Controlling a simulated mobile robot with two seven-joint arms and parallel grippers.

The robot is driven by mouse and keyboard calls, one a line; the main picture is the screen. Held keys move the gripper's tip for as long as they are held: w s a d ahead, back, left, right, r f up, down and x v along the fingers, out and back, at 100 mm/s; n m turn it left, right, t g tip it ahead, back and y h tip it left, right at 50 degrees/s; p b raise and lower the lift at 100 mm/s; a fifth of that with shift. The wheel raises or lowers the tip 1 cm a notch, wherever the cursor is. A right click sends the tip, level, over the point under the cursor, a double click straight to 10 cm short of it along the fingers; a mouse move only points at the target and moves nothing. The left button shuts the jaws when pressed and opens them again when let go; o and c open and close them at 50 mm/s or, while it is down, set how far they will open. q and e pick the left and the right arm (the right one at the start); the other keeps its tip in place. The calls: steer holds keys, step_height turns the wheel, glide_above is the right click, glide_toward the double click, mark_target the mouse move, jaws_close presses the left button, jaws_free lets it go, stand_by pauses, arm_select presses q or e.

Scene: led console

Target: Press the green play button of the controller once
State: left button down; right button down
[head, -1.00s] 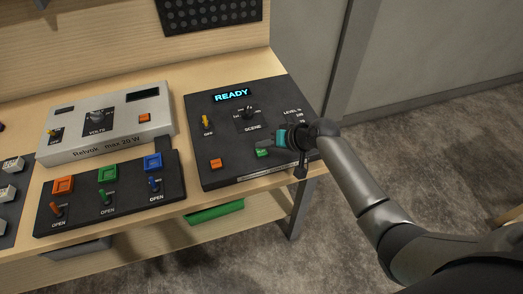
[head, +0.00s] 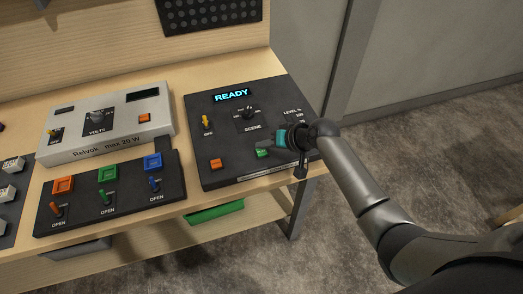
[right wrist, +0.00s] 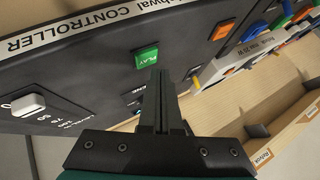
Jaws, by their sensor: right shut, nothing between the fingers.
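The black controller (head: 232,133) lies on the wooden bench, and its display (head: 231,95) reads READY. Its green play button (head: 263,153) is at the front edge area, partly hidden by my right gripper in the head view. In the right wrist view the green button (right wrist: 147,57) shows the word PLAY. My right gripper (head: 265,147) is shut and empty, with its fingertips (right wrist: 160,74) close to the button. I cannot tell whether they touch it. My left gripper is not in view.
The controller also has an orange button (head: 216,163), a yellow switch (head: 207,122) and a scene knob (head: 249,112). To its left are a grey power supply (head: 150,113) and a black switch panel (head: 128,205). A green bin (head: 215,212) is below the bench top.

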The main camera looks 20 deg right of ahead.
mark_target(264, 154)
steer(key=shift+f, duration=0.1)
steer(key=shift+f, duration=0.3)
steer(key=shift+f+b, duration=0.5)
stand_by(0.9)
steer(key=shift+r+p, duration=0.85)
steer(key=shift+p, duration=0.1)
step_height(264, 154, up, 5)
steer(key=p, duration=0.5)
steer(key=shift+r, duration=0.1)
